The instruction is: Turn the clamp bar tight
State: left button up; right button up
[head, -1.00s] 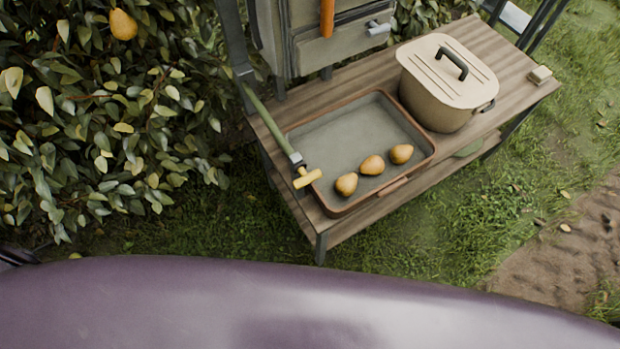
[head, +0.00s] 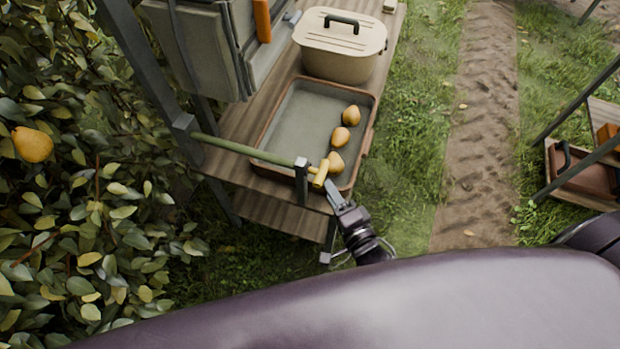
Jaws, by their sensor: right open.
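My left gripper is not in view.
A pear (head: 32,144) hangs in the bush at left.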

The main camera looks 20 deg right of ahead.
aim_at(321, 173)
jog(key=p+x, duration=0.1)
jog(key=x, duration=0.6)
jog(key=shift+d, duration=0.1)
jog(key=shift+w+f, duration=0.1)
jog(key=shift+w, duration=0.1)
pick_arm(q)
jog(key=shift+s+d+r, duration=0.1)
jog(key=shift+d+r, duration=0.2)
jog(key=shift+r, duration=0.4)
pick_arm(e)
jog(key=shift+d, duration=0.1)
grip_shut()
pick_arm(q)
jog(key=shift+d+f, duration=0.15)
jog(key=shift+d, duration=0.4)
